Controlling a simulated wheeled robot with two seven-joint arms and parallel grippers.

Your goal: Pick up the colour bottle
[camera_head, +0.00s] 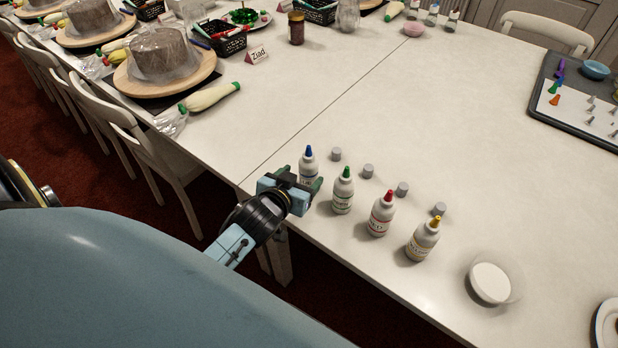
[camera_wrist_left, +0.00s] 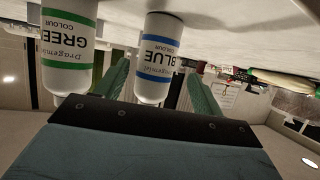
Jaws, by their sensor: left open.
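A row of white colour bottles stands upright near the table's front edge: one with a blue cap (camera_head: 308,167), one with a green cap (camera_head: 343,192), one with a red cap (camera_head: 380,217) and one with a yellow cap (camera_head: 423,241). My left gripper (camera_head: 299,178) is open at the blue-capped bottle, its fingers on either side. In the left wrist view, which is upside down, the bottle labelled BLUE (camera_wrist_left: 157,58) stands between the open fingers, with no clear grip on it. The bottle labelled GREEN (camera_wrist_left: 67,50) is just outside them. My right gripper is not visible.
Several small grey caps (camera_head: 368,171) stand behind the bottles. A white bowl (camera_head: 491,283) is at the right. A dark tray with piping nozzles (camera_head: 578,128) lies farther right. A piping bag (camera_head: 210,97) and cakes on turntables (camera_head: 165,55) stand at the back left. The table's middle is clear.

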